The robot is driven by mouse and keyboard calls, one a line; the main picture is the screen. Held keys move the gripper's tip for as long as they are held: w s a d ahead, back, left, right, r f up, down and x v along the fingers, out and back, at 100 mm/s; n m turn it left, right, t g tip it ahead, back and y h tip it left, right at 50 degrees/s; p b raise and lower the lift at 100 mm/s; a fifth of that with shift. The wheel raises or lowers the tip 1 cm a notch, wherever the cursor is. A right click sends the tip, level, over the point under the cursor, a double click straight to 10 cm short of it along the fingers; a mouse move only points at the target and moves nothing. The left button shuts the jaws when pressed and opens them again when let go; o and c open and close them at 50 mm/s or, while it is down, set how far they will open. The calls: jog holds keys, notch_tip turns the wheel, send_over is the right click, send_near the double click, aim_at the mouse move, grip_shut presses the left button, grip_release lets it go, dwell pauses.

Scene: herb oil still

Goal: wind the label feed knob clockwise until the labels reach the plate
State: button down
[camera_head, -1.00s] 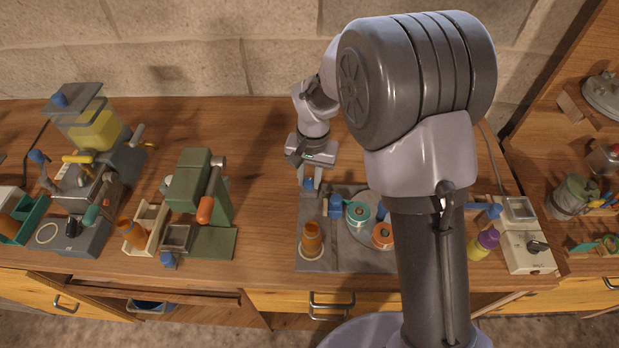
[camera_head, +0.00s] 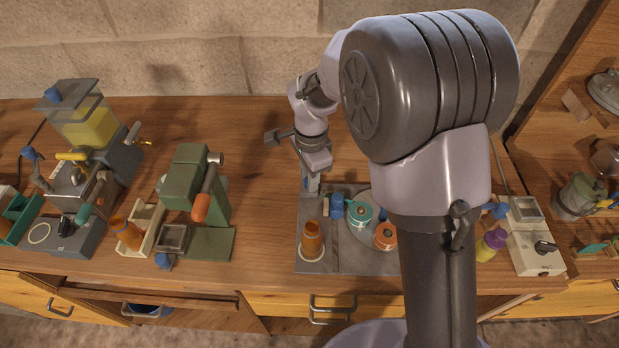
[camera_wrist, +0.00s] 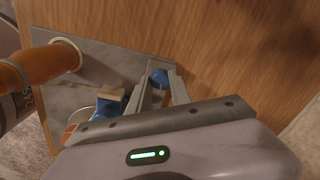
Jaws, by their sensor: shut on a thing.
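The labelling machine's grey base plate (camera_head: 315,262) lies on the bench right of centre. In the head view my gripper (camera_head: 312,184) points down there and hides most of the knob. An orange-brown bottle (camera_head: 312,239) stands upright on a pale ring at the plate's front left. A teal roll (camera_head: 358,213) and an orange roll (camera_head: 385,236) sit on a round disc. Whether labels reach the plate cannot be told.
A blue block (camera_head: 337,206) stands close right of my gripper. A green press (camera_head: 188,190) and a still with a yellow tank (camera_head: 88,125) stand left. Bench between press and plate is clear.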

jog(key=shift+m, duration=1)
jog(key=c, duration=1.2)
grip_release()
jog(key=shift+r, duration=0.1)
jog(key=r+p, duration=0.2)
jog(key=r, duration=0.3)
jog(key=r+p, duration=0.2)
jog(key=r, duration=0.4)
jog(key=r+p, duration=0.1)
jog(key=r, duration=0.5)
jog(key=shift+s+d+r+p, duration=0.1)
jog(key=shift+s+r+p, duration=0.05)
jog(key=shift+s+p, duration=0.25)
